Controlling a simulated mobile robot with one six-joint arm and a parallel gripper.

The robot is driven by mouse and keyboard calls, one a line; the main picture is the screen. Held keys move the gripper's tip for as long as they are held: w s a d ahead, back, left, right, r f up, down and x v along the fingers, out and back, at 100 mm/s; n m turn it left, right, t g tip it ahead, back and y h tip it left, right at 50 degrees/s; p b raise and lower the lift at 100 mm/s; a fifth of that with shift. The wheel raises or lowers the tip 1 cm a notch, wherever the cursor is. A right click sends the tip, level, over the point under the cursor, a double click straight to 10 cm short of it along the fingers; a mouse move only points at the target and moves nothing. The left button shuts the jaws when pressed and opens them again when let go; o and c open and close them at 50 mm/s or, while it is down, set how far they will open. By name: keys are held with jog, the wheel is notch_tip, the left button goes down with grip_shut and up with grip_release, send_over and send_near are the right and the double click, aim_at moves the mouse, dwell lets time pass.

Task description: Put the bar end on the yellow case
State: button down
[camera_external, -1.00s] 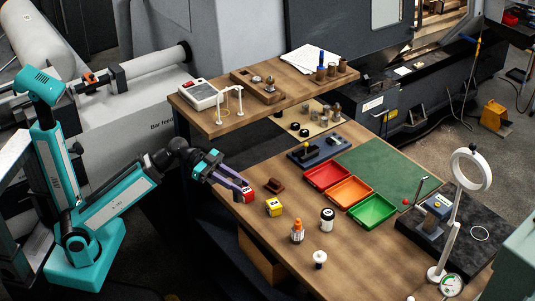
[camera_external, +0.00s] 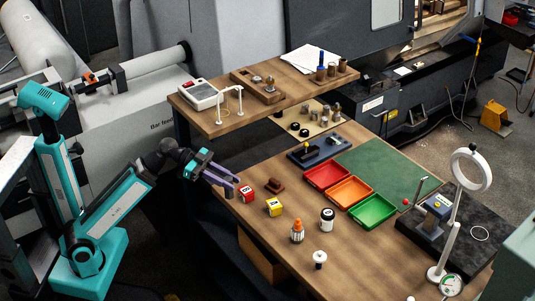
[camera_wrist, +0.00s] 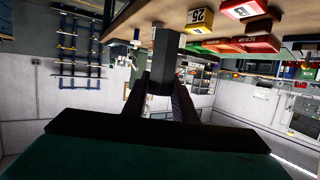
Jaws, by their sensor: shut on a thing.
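My gripper (camera_external: 233,187) is at the left edge of the bench, left of a red case (camera_external: 246,187). In the wrist view its fingers (camera_wrist: 162,82) are shut on a dark grey faceted bar piece, the bar end (camera_wrist: 165,58). In the external view the bar end is hard to make out between the dark fingers. The yellow case (camera_external: 274,208) stands on the bench to the right of and nearer than the red case. It also shows at the top of the wrist view (camera_wrist: 200,20), with a dark number on its face. Its top looks bare.
An orange-capped bottle (camera_external: 297,232), a black-and-white jar (camera_external: 327,219) and a white-topped piece (camera_external: 320,258) stand to the right. Red (camera_external: 326,176), orange (camera_external: 349,190) and green trays (camera_external: 372,211) lie farther back. A raised shelf (camera_external: 215,126) overhangs behind.

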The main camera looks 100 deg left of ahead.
jog(key=shift+w+r, duration=0.1)
jog(key=shift+r, duration=0.05)
jog(key=shift+w+a+p, duration=0.2)
jog(key=shift+w+p, duration=0.4)
jog(key=shift+p, duration=0.5)
jog(key=w+a+p, duration=0.2)
jog(key=w+p, duration=0.5)
jog(key=p, duration=0.5)
jog(key=shift+f, duration=0.25)
jog(key=p, duration=0.3)
jog(key=shift+w+a, duration=0.1)
jog(key=shift+w, duration=0.3)
jog(key=w+p, duration=0.1)
jog(key=p, duration=0.3)
jog(key=shift+a+f+p, duration=0.15)
jog(key=shift+p, duration=0.2)
jog(key=w, duration=0.1)
jog(key=w+a, duration=0.1)
jog(key=w, duration=0.1)
jog(key=w+f+p, duration=0.1)
jog(key=w, duration=0.1)
jog(key=shift+w+a, duration=0.1)
jog(key=shift+a, duration=0.15)
jog(key=shift+f, duration=0.1)
